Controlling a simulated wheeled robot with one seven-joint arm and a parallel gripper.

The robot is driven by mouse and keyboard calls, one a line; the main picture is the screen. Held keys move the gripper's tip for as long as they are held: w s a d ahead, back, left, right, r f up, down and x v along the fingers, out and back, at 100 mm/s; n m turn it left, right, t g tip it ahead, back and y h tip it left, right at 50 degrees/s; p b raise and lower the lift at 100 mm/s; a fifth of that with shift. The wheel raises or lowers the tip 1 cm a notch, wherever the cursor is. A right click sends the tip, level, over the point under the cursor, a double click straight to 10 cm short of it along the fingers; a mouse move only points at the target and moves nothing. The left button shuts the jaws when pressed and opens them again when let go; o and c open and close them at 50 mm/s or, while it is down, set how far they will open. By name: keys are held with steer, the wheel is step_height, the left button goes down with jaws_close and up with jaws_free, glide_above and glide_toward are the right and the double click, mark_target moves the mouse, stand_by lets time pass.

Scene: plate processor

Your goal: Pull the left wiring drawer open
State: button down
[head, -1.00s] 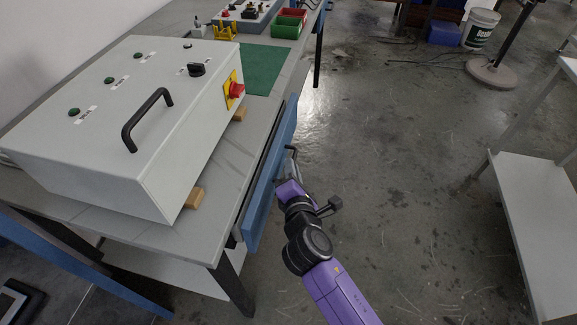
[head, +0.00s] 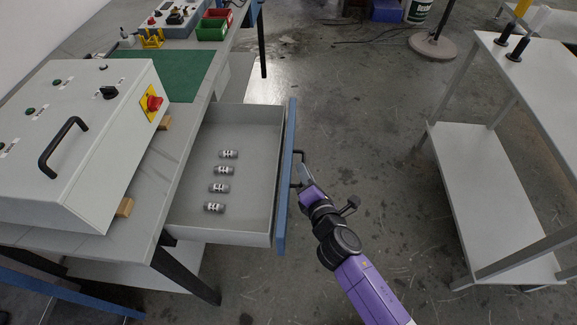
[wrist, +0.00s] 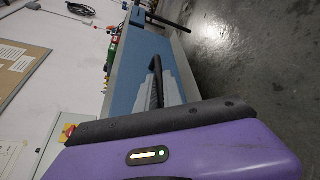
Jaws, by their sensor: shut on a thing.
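The wiring drawer (head: 265,130) stands well out from under the bench in the head view, with a grey tray and a blue front (head: 285,185). Several small grey cylinders (head: 221,171) with printed labels lie in a row on its floor. A handle (head: 299,157) sticks out from the outer side of the blue front. My gripper (head: 304,180) is at this handle and shut on it; the fingertips are small and partly hidden. In the wrist view the blue drawer front (wrist: 145,65) and a dark bar of the handle (wrist: 156,85) show beyond my purple gripper body.
A grey control box (head: 80,140) with a black handle and red switch sits on the bench (head: 160,185). A green mat (head: 165,72) and red and green bins (head: 213,26) lie farther back. A white shelf table (head: 480,195) stands at right; the floor between is clear.

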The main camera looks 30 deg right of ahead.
steer(key=shift+s+d+f, duration=0.1)
steer(key=shift+s+d, duration=0.5)
steer(key=shift+d, duration=0.1)
steer(key=c, duration=1.5)
jaws_free()
steer(key=v, duration=0.7)
steer(key=shift+s+a, duration=0.1)
steer(key=shift+s, duration=0.2)
